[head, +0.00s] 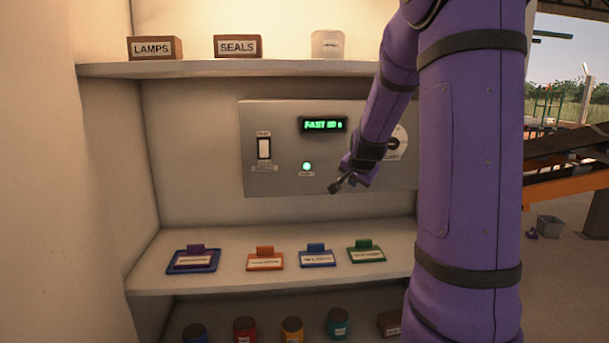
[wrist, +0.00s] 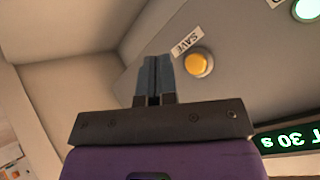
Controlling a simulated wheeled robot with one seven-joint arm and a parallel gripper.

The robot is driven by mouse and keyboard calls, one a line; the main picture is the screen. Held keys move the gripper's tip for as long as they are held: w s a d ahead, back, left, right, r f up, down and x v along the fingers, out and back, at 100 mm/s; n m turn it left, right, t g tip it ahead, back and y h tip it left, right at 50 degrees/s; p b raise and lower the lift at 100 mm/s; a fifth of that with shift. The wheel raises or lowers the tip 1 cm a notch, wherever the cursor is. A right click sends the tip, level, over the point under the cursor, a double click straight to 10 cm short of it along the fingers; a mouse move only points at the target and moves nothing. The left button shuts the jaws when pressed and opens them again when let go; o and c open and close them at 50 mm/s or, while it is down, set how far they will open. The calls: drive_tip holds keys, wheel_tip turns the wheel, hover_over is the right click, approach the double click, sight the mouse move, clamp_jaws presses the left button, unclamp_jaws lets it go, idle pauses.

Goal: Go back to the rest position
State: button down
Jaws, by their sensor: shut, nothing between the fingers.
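My gripper (head: 341,184) is in front of the lower right part of the grey control panel (head: 275,130) in the head view. Its fingers are shut with nothing between them. In the wrist view the closed fingers (wrist: 155,78) point toward the panel beside a yellow button (wrist: 198,64) labelled SAVE. I cannot tell whether they touch the panel. A lit green display (head: 323,125) reads FAST and a partly legible number. A green lamp (head: 307,166) is lit below it. A white rocker switch (head: 264,149) is at the panel's left. My purple arm hides the panel's right end.
The lower shelf (head: 230,275) holds purple, orange, blue and green tagged pieces (head: 266,259); the purple one sits on a blue tray. Boxes marked LAMPS (head: 154,48) and SEALS (head: 238,46) stand on the upper shelf. Several jars (head: 245,330) are below.

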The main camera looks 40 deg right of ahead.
drive_tip(key=s+a+r+n+y, duration=0.1)
drive_tip(key=s+a+r+n, duration=0.15)
drive_tip(key=a, duration=0.45)
drive_tip(key=s+a+r+n+y, duration=0.1)
drive_tip(key=s+a+r+n, duration=0.15)
drive_tip(key=a, duration=0.45)
drive_tip(key=s+a+r+n+y, duration=0.1)
drive_tip(key=s+a+r+n, duration=0.15)
drive_tip(key=a, duration=0.45)
drive_tip(key=s+a+n+g+y, duration=0.1)
drive_tip(key=s+a+n+y, duration=0.1)
drive_tip(key=s+a+n, duration=0.5)
drive_tip(key=s+a, duration=0.5)
drive_tip(key=s, duration=0.4)
drive_tip(key=shift+s+a+f+g, duration=0.3)
drive_tip(key=shift+s+g, duration=0.05)
drive_tip(key=shift+g, duration=0.05)
